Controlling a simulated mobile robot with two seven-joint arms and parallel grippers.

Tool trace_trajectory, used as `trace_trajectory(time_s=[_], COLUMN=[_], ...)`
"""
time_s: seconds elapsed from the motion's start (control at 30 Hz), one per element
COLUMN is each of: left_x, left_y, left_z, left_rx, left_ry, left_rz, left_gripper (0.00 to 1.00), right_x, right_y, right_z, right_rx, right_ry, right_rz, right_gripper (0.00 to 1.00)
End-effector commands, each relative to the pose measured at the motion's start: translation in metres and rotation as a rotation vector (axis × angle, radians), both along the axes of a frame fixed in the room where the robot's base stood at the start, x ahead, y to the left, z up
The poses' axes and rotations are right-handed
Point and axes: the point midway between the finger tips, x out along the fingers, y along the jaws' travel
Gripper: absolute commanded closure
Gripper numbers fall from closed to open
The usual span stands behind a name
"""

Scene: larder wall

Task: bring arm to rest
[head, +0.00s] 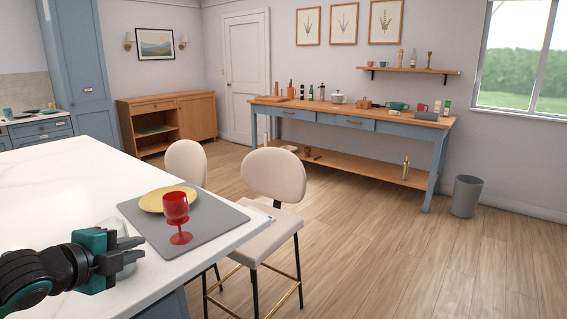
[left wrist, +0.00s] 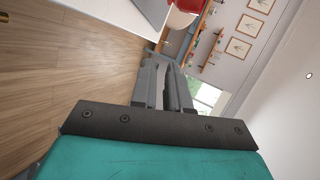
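My left gripper (head: 134,250) is at the lower left of the head view, over the near part of the white table, to the left of the grey placemat. Its two grey fingers (left wrist: 165,82) lie close together in the left wrist view, with nothing seen held between them. A red goblet (head: 176,207) stands upright on the placemat, apart from the gripper. A yellow plate (head: 153,201) lies just behind the goblet. My right gripper is in neither view.
The white table (head: 60,180) carries the grey placemat (head: 207,232) near its edge. Pale chairs (head: 274,178) stand at its far side. A blue wooden workbench (head: 350,118) with several items stands by the wall, with a grey bin (head: 466,197) beside it. The wooden floor at right is clear.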

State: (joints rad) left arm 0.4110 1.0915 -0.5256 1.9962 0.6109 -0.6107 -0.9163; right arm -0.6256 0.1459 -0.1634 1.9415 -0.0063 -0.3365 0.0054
Motion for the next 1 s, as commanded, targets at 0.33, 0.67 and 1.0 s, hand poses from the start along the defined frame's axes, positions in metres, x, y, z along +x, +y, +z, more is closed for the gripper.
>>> trace_trajectory(time_s=[0.33,0.67,1.0], left_x=[-0.051,-0.161,-0.225], left_y=[-0.073,-0.106,-0.106], left_z=[-0.140,-0.276,-0.322], left_rx=[-0.508,-1.043,-1.224], left_ry=[0.196,0.413,0.475], left_rz=[0.133,0.546,0.793], left_gripper=[0.85,0.85,0.85], right_x=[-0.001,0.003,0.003], right_y=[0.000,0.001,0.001], right_z=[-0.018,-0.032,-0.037], right_rx=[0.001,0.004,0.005], right_ry=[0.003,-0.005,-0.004], right_rz=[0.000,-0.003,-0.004], right_gripper=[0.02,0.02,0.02])
